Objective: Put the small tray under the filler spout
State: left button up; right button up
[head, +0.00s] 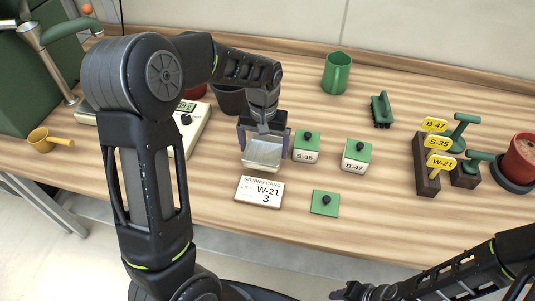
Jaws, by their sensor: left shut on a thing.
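The small tray (262,154) is a pale silvery open pan in the middle of the head view, just behind the sowing card. My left gripper (264,132) points down at its back edge and is shut on it. I cannot tell whether the tray touches the table. The filler (40,62) is a green body at the far left, with a metal spout (54,73) slanting down. The tray is well to the right of it. My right gripper (345,292) is low at the bottom edge, away from the tray; its jaws are unclear.
A scale (196,132) stands partly behind my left arm. Lidded boxes S-35 (306,150) and B-47 (356,158) stand right of the tray. A loose green lid (324,207) and the sowing card (258,191) lie in front. A yellow scoop (42,139) lies left.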

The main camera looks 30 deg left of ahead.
aim_at(264, 156)
pick_arm(q)
jog(key=shift+f, duration=1.85)
jog(key=shift+f, duration=0.15)
jog(key=o, duration=1.1)
notch_tip(264, 156, up, 12)
jog(key=shift+b, duration=0.3)
